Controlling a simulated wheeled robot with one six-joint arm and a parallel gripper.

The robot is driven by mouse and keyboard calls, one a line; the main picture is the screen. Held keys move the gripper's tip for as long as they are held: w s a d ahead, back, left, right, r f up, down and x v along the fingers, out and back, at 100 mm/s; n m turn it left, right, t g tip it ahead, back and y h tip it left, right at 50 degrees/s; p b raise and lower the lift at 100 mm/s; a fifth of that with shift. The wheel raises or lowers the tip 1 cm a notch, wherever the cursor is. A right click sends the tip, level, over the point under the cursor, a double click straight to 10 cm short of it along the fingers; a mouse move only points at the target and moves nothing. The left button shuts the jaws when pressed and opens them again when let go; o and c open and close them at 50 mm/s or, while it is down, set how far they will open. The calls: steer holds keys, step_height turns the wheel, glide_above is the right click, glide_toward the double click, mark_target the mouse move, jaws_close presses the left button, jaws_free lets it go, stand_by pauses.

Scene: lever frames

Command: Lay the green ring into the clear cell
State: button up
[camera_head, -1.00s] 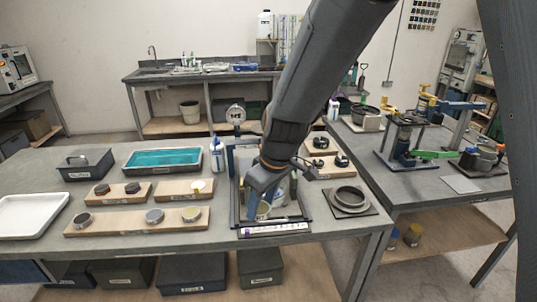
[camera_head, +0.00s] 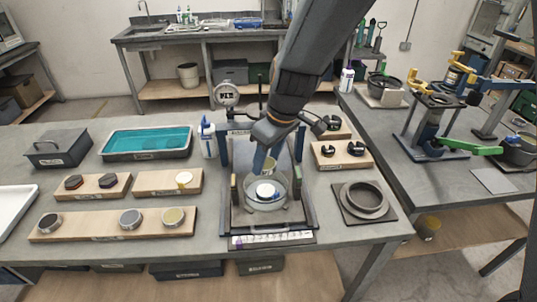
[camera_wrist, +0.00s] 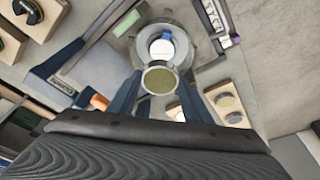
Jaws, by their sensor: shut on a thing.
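The green ring (camera_wrist: 160,78) shows in the wrist view as a round piece with an olive-green face and silver rim. My gripper (camera_wrist: 159,82) is shut on it, a blue finger on each side. In the head view my gripper (camera_head: 269,165) is low over the frame, and the ring (camera_head: 270,164) is small and partly hidden by the fingers. The clear cell (camera_head: 282,198) is a glass cylinder inside the dark frame, with a white round piece inside. In the wrist view the cell (camera_wrist: 184,48) lies just beyond the ring; I cannot tell the height gap.
The dark frame's posts (camera_head: 226,165) stand close around the cell. A squeeze bottle (camera_head: 207,137) and a dial gauge (camera_head: 228,94) stand nearby. Wooden boards with round pieces (camera_head: 112,224) lie left; a dark ring on a plate (camera_head: 361,200) lies right.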

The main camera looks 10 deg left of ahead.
steer(key=shift+f+b, duration=3)
steer(key=shift+f, duration=1.1)
steer(key=shift+f+b, duration=0.15)
steer(key=shift+b, duration=0.35)
steer(key=o, duration=1.3)
steer(key=shift+c, duration=0.2)
steer(key=shift+d, duration=0.1)
steer(key=b+v, duration=0.1)
steer(key=v, duration=0.6)
steer(key=shift+s+r, duration=0.15)
steer(key=shift+r, duration=0.25)
